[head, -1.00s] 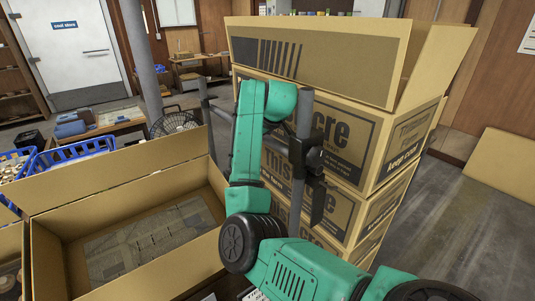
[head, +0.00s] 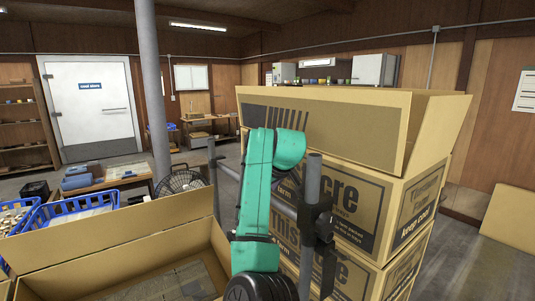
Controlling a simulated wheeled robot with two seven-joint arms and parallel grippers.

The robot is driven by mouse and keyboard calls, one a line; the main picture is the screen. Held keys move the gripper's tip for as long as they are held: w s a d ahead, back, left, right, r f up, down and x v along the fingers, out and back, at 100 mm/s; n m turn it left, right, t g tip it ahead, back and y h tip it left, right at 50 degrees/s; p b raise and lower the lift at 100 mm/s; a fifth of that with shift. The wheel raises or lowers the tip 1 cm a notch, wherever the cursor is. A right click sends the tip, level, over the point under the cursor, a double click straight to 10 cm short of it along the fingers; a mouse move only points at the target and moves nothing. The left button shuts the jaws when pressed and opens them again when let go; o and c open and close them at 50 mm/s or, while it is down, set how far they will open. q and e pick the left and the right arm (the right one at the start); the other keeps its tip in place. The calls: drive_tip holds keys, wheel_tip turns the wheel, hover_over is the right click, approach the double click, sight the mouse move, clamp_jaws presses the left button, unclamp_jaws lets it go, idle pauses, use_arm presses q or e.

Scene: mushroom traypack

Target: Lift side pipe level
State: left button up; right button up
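A grey metal pipe frame stands in front of the stacked cartons. Its near upright (head: 308,235) is right of my green arm. Its far upright (head: 213,172) is to the left, and a side pipe (head: 283,209) runs between them, partly behind the arm. My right arm rises from the bottom and bends over at the top towards the frame. Dark parts, apparently of my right gripper (head: 322,228), lie against the near upright. The fingers cannot be made out, so I cannot tell whether they grip. My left gripper is out of view.
Printed cartons (head: 405,207) are stacked close behind the frame, with an open box (head: 320,125) on top. Another open carton (head: 110,247) is at the lower left. Blue crates (head: 75,207) and a fan (head: 180,182) stand beyond it.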

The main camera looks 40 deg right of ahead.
wheel_tip(320, 180, up, 17)
drive_tip(key=shift+f, duration=0.2)
drive_tip(key=shift+d, duration=0.1)
